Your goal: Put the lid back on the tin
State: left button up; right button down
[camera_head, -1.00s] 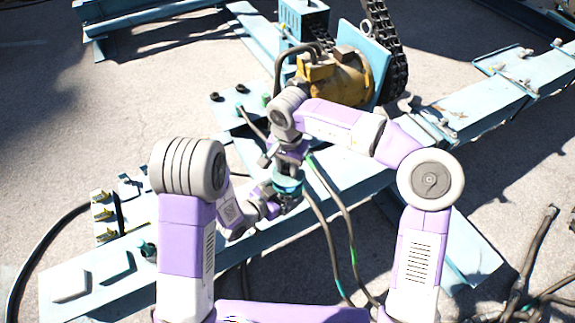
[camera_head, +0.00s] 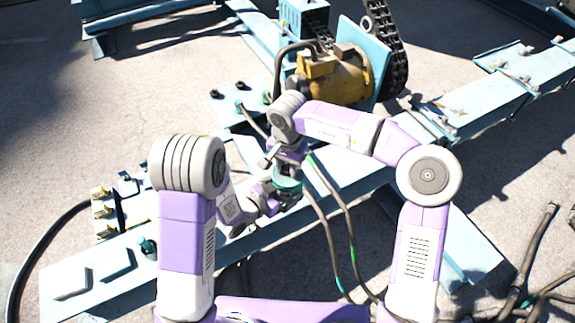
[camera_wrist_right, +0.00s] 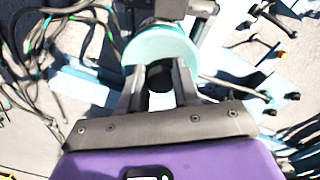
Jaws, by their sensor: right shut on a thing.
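A round teal lid (camera_wrist_right: 150,48) with a dark knob (camera_wrist_right: 160,78) shows in the right wrist view. My right gripper (camera_wrist_right: 158,84) is shut on the knob. In the head view my right gripper (camera_head: 287,158) points down, with the teal lid (camera_head: 288,184) just under it. My left gripper (camera_head: 270,202) is right beside and below the lid, coming from the left. A dark body, perhaps the tin, shows beneath the lid there, but it is small and largely hidden. I cannot tell whether lid and tin touch, or whether the left fingers close on the tin.
A light blue steel beam (camera_head: 385,165) runs diagonally under my arms. A yellow motor (camera_head: 335,78) and a black chain (camera_head: 385,50) stand behind. Cables (camera_head: 325,225) hang close to the right of the grippers. Yellow-tipped connectors (camera_head: 103,210) sit at the left. Open pavement lies at upper left.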

jog(key=shift+f, duration=0.35)
jog(key=c, duration=0.7)
grip_release()
notch_tip(320, 180, up, 12)
jog(key=shift+f, duration=0.1)
